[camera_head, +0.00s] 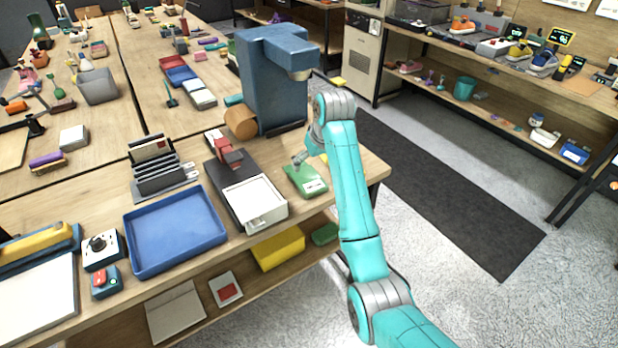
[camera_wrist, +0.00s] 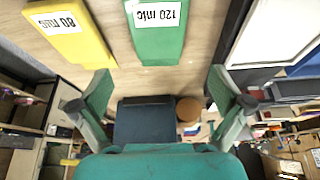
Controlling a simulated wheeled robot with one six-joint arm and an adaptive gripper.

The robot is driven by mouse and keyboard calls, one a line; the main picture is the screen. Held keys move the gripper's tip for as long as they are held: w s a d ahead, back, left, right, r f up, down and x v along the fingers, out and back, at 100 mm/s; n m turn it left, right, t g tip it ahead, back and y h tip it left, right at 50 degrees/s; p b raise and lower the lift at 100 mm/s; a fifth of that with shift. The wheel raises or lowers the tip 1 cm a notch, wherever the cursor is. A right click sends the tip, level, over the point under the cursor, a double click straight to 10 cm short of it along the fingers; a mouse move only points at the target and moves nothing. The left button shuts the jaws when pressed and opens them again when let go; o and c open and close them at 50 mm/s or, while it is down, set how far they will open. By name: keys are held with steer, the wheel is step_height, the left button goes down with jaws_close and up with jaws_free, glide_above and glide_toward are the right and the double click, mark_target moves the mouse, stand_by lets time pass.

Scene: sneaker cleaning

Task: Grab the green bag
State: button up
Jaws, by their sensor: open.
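The green bag (camera_head: 305,181) lies flat near the right end of the wooden table, with a white label on it. In the wrist view the green bag (camera_wrist: 157,42) is at the top centre, and its label reads "120 mic" upside down. My gripper (camera_head: 301,157) is above and just behind the bag in the head view, partly hidden by my wrist. In the wrist view my gripper (camera_wrist: 160,84) has its two fingers spread wide with nothing between them. The bag lies beyond the fingertips, apart from them.
A yellow bag (camera_wrist: 72,40) marked "80 mic" lies beside the green one. A white-topped tray box (camera_head: 256,203) stands close by on the other side. A large blue machine (camera_head: 270,85) stands behind on the table. A blue tray (camera_head: 175,230) is farther left.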

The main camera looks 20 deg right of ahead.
mark_target(308, 178)
steer(key=shift+x, duration=5.05)
steer(key=shift+w+d+f, duration=0.1)
steer(key=shift+d+f, duration=0.1)
steer(key=shift+f, duration=0.05)
steer(key=c, duration=0.9)
